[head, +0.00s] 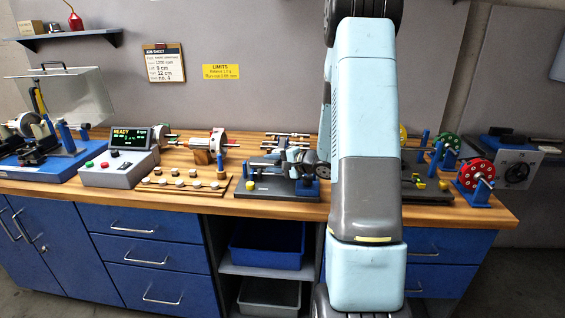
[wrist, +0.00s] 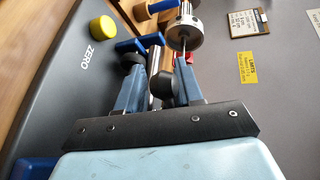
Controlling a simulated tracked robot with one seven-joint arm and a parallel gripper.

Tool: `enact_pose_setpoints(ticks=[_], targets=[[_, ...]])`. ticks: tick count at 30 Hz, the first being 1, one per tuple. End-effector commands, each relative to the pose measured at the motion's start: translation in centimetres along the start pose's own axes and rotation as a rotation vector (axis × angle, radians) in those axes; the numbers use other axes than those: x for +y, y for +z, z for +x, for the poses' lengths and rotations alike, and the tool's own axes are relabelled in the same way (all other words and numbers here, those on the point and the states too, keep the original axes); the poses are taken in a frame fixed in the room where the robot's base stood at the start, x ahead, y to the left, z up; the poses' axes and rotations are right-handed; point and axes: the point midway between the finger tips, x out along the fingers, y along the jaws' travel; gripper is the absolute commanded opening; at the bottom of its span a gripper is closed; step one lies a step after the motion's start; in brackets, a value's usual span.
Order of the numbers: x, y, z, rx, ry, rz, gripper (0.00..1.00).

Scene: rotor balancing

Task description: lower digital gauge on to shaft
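In the wrist view my gripper (wrist: 157,78) has two blue fingers with dark rounded ends, set apart on a black crossbar. A shiny metal cylinder (wrist: 155,60) shows between or just beyond them; I cannot tell whether they touch it. In the head view the hand is partly hidden by my arm, over a dark baseplate (head: 270,192) with blue posts. The wrist view shows that plate close by, with a yellow button (wrist: 102,28) marked ZERO. I cannot make out the digital gauge for certain. Its contact with a shaft is not visible.
A rotor with a pale disc (head: 216,141) stands left of the baseplate, and shows ahead in the wrist view (wrist: 184,32). A control box (head: 120,168) reads READY. A red disc stand (head: 476,176) is at the right end. The wooden front edge (head: 215,203) is mostly clear.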

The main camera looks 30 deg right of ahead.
Motion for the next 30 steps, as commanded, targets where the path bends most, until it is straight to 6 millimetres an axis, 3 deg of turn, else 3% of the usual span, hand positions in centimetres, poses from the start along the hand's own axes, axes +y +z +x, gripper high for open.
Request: enact_pose_setpoints(ticks=[8, 21, 30], targets=[[-0.2, -0.2, -1.3, 0.005, -0.003, -0.002, 0.36], [0.1, -0.2, -9.7, 0.007, -0.001, 0.0, 0.36], [0.2, 0.0, -13.4, 0.002, 0.0, 0.001, 0.36]])
